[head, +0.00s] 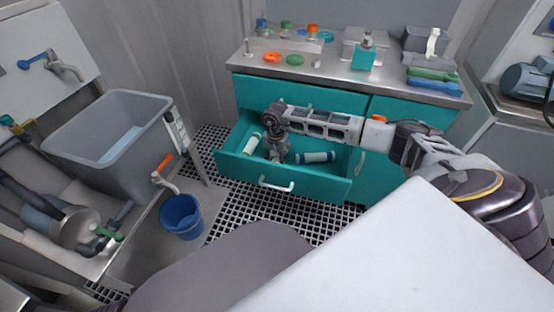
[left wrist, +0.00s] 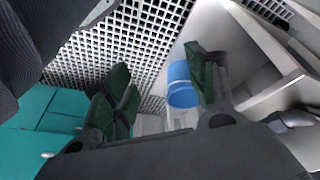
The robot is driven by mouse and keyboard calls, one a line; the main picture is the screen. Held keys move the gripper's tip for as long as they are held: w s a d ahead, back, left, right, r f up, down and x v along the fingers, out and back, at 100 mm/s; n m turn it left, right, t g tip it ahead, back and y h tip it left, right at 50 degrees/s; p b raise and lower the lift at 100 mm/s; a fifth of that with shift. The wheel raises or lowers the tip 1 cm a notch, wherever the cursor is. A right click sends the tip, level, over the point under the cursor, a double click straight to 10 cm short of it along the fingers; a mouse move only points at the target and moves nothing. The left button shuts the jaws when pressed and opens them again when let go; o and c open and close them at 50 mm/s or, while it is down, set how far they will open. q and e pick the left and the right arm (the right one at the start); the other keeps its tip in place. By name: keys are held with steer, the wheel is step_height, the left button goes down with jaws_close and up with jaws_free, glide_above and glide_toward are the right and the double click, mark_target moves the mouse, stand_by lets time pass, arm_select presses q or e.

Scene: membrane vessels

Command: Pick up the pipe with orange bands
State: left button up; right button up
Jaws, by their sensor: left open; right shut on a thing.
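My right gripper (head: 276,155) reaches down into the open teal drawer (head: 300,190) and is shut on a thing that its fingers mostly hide. I cannot make out orange bands there. A pale pipe with yellow-green ends (head: 252,144) lies just left of the gripper. A grey-blue pipe with lighter bands (head: 316,157) lies just right of it. My left gripper (left wrist: 160,82) shows its green pads wide apart in the left wrist view, open and empty above the floor grating.
A blue bucket (head: 181,216) stands on the floor left of the drawer; it also shows in the left wrist view (left wrist: 182,85). A grey basin (head: 110,135) is at the left. The steel counter (head: 345,72) above the drawer holds several small parts.

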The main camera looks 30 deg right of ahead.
steer(key=shift+r, duration=0.65)
step_height(320, 180, up, 8)
steer(key=shift+f+p, duration=0.15)
steer(key=shift+p, duration=1)
steer(key=shift+r, duration=0.4)
arm_select(q)
steer(key=f, duration=0.3)
steer(key=shift+a+f+g, duration=0.25)
steer(key=shift+a+g, duration=0.05)
steer(key=shift+g, duration=0.1)
steer(key=shift+s+f, duration=0.15)
steer(key=shift+s, duration=0.15)
arm_select(e)
steer(key=shift+r, duration=0.1)
